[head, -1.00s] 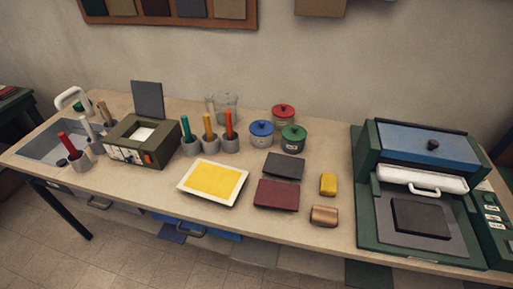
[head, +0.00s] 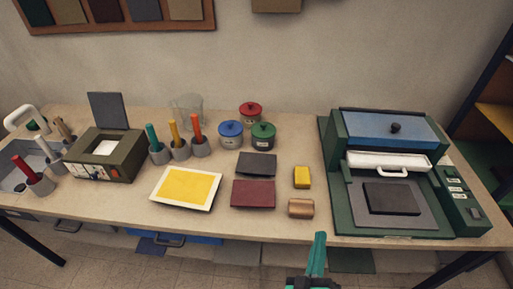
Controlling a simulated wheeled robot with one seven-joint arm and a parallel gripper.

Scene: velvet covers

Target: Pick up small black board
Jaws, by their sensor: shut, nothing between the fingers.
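A small black board (head: 391,198) lies flat on the grey plate of the green press at the right of the table. Another small dark board, charcoal grey (head: 257,163), lies on the table just behind a maroon board (head: 253,194). My gripper (head: 319,238) shows at the bottom centre as a narrow teal finger shape with a dark base. It is shut and empty, in front of the table's front edge, left of the press and apart from both dark boards.
The green press (head: 340,215) has a blue lid and a white handle bar above the black board. A yellow block (head: 302,177) and a copper-brown block (head: 301,208) lie left of it. Lidded pots (head: 263,136) stand behind. A yellow framed screen (head: 186,187) lies further left.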

